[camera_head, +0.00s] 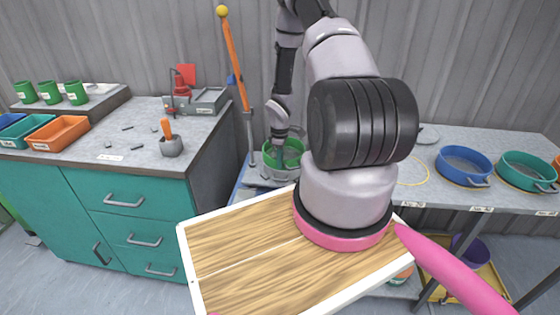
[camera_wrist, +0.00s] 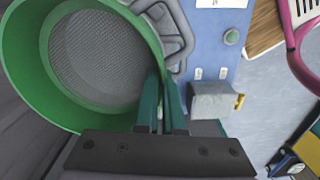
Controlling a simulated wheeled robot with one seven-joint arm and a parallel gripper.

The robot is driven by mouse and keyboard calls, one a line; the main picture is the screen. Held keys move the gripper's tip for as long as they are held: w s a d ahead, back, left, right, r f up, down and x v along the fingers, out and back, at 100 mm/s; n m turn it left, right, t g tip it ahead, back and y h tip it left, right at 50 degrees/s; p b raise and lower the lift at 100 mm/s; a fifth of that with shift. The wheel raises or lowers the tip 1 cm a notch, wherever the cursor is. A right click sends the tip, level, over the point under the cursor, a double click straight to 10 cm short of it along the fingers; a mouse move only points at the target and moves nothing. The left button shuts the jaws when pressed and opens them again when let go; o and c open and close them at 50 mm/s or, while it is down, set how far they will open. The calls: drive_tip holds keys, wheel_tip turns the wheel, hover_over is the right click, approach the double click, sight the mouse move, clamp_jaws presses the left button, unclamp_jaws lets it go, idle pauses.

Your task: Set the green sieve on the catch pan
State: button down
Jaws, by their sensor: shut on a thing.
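The green sieve (camera_wrist: 22,62), a round hoop with a grey mesh floor, fills the upper left of the wrist view. My gripper (camera_wrist: 163,84) is shut at the sieve's near right side; its teal fingers hide the exact grip point. In the head view the sieve (camera_head: 294,155) is under my gripper (camera_head: 281,136), behind my forearm, above a blue-sided stand. A grey ribbed metal part (camera_wrist: 172,28) shows beside the sieve in the wrist view; I cannot tell whether it is the catch pan. Whether the sieve touches what is below is hidden.
A blue sieve (camera_head: 464,165) and a teal sieve (camera_head: 527,171) stand on the right bench. A teal cabinet (camera_head: 100,214) with coloured trays and green cups is at left. An orange pole (camera_head: 237,66) rises left of the sieve. A wooden-topped board (camera_head: 240,255) fills the front.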

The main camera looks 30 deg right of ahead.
drive_tip(key=shift+f, duration=0.15)
drive_tip(key=c, duration=1.3)
unclamp_jaws()
drive_tip(key=shift+f, duration=0.1)
drive_tip(key=shift+r, duration=5.5)
